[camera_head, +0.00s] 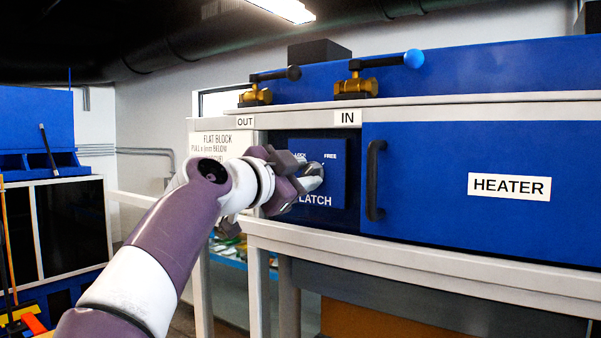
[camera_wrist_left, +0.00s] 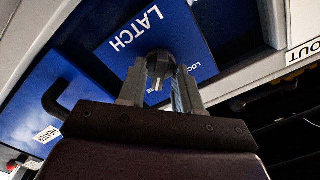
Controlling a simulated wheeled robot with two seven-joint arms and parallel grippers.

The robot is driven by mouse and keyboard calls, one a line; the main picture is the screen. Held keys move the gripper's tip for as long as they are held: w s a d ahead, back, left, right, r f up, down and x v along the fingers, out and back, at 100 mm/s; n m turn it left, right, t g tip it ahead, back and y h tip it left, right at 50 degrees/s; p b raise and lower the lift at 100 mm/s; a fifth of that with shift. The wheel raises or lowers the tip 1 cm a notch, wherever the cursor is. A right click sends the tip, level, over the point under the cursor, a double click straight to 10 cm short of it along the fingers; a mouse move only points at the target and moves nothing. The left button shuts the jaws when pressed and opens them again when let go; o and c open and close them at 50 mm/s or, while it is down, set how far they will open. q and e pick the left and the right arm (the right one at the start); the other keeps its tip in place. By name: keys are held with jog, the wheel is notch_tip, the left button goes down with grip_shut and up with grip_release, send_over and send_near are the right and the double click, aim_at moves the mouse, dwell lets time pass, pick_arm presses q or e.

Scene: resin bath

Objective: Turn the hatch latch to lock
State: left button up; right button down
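The hatch latch is a grey knob (camera_wrist_left: 159,66) on a blue panel (camera_wrist_left: 192,25) marked LATCH. In the head view the panel (camera_head: 334,178) sits left of the HEATER door, with LOCK at its upper left and FREE at its upper right. My left gripper (camera_head: 309,180) is at the knob, which it and its fingers largely cover in the head view. In the left wrist view the two fingers (camera_wrist_left: 159,88) flank the knob closely and appear shut on it. I cannot tell exactly which way the knob points. My right gripper is in neither view.
A black bar handle (camera_head: 374,180) stands out just right of the latch panel, on the blue HEATER door (camera_head: 430,170). Two brass valves (camera_head: 256,95) (camera_head: 356,88) with levers are above. A pale ledge (camera_head: 430,262) runs below. A blue-and-black cabinet (camera_head: 70,215) stands at left.

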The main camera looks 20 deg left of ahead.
pick_arm(q)
jog(key=shift+s, duration=0.1)
grip_shut()
jog(key=shift+r+n, duration=0.1)
jog(key=shift+n, duration=0.2)
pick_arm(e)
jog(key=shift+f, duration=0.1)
pick_arm(q)
jog(key=n, duration=0.2)
jog(key=shift+n+b, duration=0.3)
jog(key=shift+b, duration=0.05)
jog(key=n, duration=0.4)
jog(key=shift+r+n, duration=0.15)
jog(key=shift+n, duration=0.15)
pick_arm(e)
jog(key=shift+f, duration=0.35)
pick_arm(q)
jog(key=n, duration=0.5)
jog(key=shift+s+r, duration=0.1)
jog(key=shift+r, duration=0.05)
jog(key=shift+a+n+p, duration=0.1)
jog(key=shift+n+p, duration=0.2)
jog(key=shift+n, duration=2.2)
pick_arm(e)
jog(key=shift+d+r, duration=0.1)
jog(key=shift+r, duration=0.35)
